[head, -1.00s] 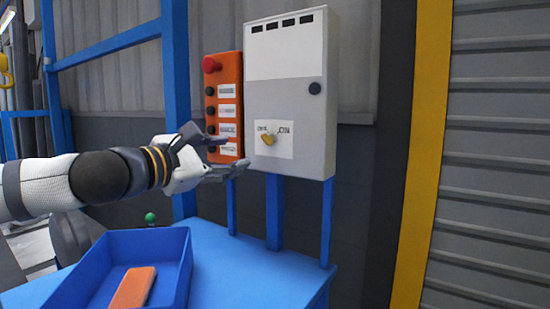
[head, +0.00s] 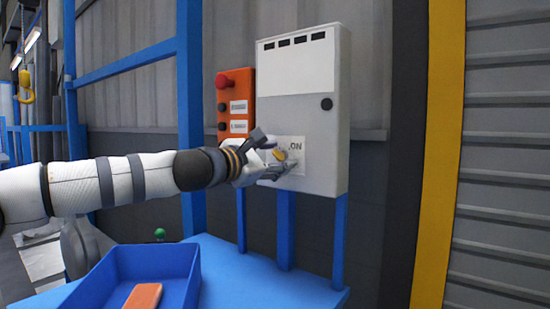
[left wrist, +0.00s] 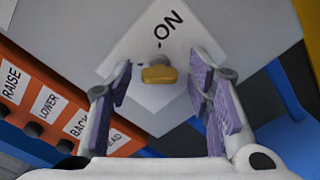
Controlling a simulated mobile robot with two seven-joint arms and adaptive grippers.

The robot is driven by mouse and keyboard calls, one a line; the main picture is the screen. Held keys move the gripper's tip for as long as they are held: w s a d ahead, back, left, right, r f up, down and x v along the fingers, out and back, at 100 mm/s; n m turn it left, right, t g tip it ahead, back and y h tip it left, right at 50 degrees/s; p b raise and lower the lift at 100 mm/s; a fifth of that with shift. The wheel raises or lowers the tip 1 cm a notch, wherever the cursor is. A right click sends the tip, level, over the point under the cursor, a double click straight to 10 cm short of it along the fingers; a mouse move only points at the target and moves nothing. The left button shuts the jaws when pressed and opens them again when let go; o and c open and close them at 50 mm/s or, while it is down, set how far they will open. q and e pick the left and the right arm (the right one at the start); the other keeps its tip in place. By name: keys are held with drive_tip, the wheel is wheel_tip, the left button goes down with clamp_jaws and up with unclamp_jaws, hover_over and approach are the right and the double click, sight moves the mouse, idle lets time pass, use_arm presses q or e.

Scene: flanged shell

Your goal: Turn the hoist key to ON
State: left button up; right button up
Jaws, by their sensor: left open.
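The hoist key is a small yellow knob (head: 281,155) on a white label plate (head: 299,146) on the front of the grey and white control box (head: 318,115). The word ON shows at the label's upper right. My left gripper (head: 277,157) is open in front of the key. In the left wrist view the key (left wrist: 159,74) lies between and beyond the two open fingers (left wrist: 165,90), and no finger touches it there. The fingers partly hide the label in the head view. The right gripper is not in view.
An orange button panel (head: 238,105) with a red button (head: 222,80) is just left of the box. Below are a blue table (head: 255,270) and a blue bin (head: 185,262) holding an orange block (head: 143,296). A blue post stands behind my arm.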

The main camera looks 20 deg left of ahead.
use_arm(q)
clamp_jaws()
drive_tip(key=shift+r+m, duration=0.1)
drive_tip(key=shift+m, duration=0.2)
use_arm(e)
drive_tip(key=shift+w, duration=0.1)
use_arm(q)
drive_tip(key=m, duration=0.2)
drive_tip(key=shift+m, duration=0.3)
drive_tip(key=m+p, duration=0.1)
drive_tip(key=m, duration=0.4)
drive_tip(key=shift+a+r+m, duration=0.1)
drive_tip(key=shift+m, duration=0.2)
drive_tip(key=m, duration=0.8)
drive_tip(key=shift+m, duration=0.3)
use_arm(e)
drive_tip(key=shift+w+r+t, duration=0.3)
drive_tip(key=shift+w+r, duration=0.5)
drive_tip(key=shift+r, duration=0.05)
use_arm(q)
drive_tip(key=shift+m, duration=0.3)
